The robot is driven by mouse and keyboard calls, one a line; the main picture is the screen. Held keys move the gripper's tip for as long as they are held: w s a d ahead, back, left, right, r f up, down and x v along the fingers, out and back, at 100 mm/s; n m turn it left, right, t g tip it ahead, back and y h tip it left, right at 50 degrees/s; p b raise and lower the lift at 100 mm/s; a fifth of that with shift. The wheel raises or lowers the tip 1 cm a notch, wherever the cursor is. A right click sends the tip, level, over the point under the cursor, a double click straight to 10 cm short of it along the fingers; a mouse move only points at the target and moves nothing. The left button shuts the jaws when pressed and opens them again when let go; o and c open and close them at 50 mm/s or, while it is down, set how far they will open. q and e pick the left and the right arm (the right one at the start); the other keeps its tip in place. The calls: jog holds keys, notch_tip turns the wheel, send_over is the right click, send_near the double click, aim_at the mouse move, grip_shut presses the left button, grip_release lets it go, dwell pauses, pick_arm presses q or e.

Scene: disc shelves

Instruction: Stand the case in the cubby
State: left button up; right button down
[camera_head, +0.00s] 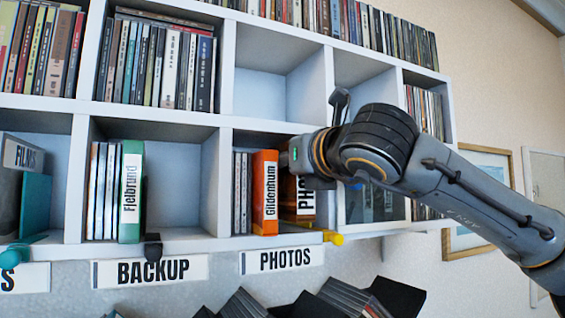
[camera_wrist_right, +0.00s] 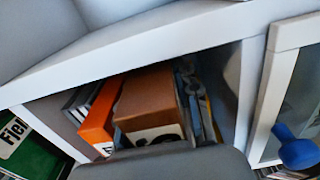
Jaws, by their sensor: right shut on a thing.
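My right gripper (camera_head: 301,168) reaches into this cubby and is shut on the brown case; the fingertips are mostly hidden. An orange case (camera_head: 264,190) reading "Gildenhum" stands upright just left of the brown one. It shows in the right wrist view (camera_wrist_right: 99,127) too. My left gripper is not in view.
Several thin cases (camera_head: 241,192) stand left of the orange one. The BACKUP cubby (camera_head: 183,175) holds a green case (camera_head: 131,192) and pale cases, with free room at right. A yellow piece (camera_head: 333,238) sits at the PHOTOS cubby's front right edge. The cubby above (camera_head: 262,95) is empty.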

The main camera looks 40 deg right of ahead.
jog(key=shift+w+d+f+p, duration=0.2)
jog(key=shift+w+f, duration=0.1)
jog(key=shift+w, duration=0.2)
jog(key=shift+w+d+f+p, duration=0.15)
jog(key=shift+w+f, duration=0.15)
jog(key=shift+w, duration=0.15)
jog(key=shift+f, duration=0.25)
jog(key=shift+s+a, duration=0.1)
jog(key=shift+s, duration=0.25)
jog(key=shift+w+f+b, duration=0.1)
jog(key=shift+f+b, duration=0.05)
jog(key=shift+b, duration=0.25)
jog(key=c, duration=1.3)
grip_release()
jog(key=shift+w, duration=0.1)
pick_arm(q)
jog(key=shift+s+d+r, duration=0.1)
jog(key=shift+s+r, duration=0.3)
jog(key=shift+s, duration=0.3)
pick_arm(e)
jog(key=shift+o, duration=0.2)
